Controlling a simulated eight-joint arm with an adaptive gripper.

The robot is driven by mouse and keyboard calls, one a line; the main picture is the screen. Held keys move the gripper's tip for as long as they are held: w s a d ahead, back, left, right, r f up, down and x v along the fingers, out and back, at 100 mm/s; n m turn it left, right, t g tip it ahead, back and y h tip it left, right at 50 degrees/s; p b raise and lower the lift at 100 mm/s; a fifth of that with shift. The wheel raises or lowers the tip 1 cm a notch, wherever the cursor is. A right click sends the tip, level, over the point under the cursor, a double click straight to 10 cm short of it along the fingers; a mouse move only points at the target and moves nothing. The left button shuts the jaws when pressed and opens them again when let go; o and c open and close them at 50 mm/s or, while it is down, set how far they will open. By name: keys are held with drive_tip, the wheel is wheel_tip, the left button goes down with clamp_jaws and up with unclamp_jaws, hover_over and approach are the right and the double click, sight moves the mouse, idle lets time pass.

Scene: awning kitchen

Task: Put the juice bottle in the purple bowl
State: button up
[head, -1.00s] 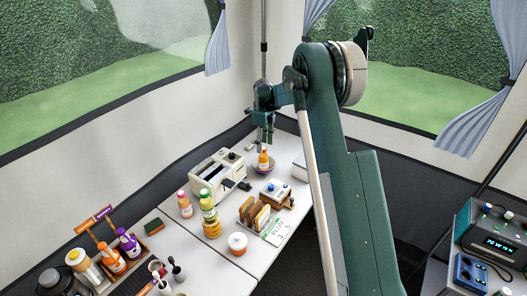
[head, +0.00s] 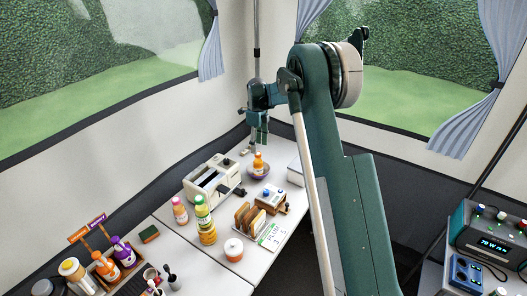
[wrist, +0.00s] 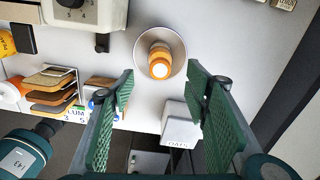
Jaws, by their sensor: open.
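The juice bottle (head: 258,162), orange with a pale cap, stands in the purple bowl (head: 260,176) on the far part of the white table. In the wrist view, the bottle (wrist: 160,62) is seen from above inside the round rim of the bowl (wrist: 182,48). My gripper (head: 260,138) is above and close to the bowl in the head view. In the wrist view my gripper (wrist: 162,85) has its two green fingers wide apart with nothing between them. The fingers are clear of the bottle.
A toaster (head: 212,180) stands left of the bowl. A toast rack (head: 249,217), a small boxed device (head: 272,198), a yellow-green bottle (head: 204,220), a pink-capped bottle (head: 180,211) and an orange-white jar (head: 233,249) stand nearer. A white box labelled OATS (wrist: 180,122) is close by.

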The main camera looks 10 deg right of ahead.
drive_tip(key=shift+r, duration=0.15)
drive_tip(key=s+d+r+n+t, duration=0.15)
drive_tip(key=s+r+n, duration=0.45)
drive_tip(key=s+r, duration=0.7)
drive_tip(key=s+r+n+t, duration=0.2)
drive_tip(key=s+r+n, duration=0.4)
drive_tip(key=s+r, duration=0.75)
drive_tip(key=s+f+n+t, duration=0.2)
drive_tip(key=s+n, duration=0.4)
drive_tip(key=s, duration=1)
drive_tip(key=s+f+n+t, duration=0.1)
drive_tip(key=s+f+n, duration=0.3)
drive_tip(key=s, duration=1.3)
drive_tip(key=n, duration=0.3)
drive_tip(key=shift+s+d+f+t, duration=0.3)
drive_tip(key=shift+t, duration=0.05)
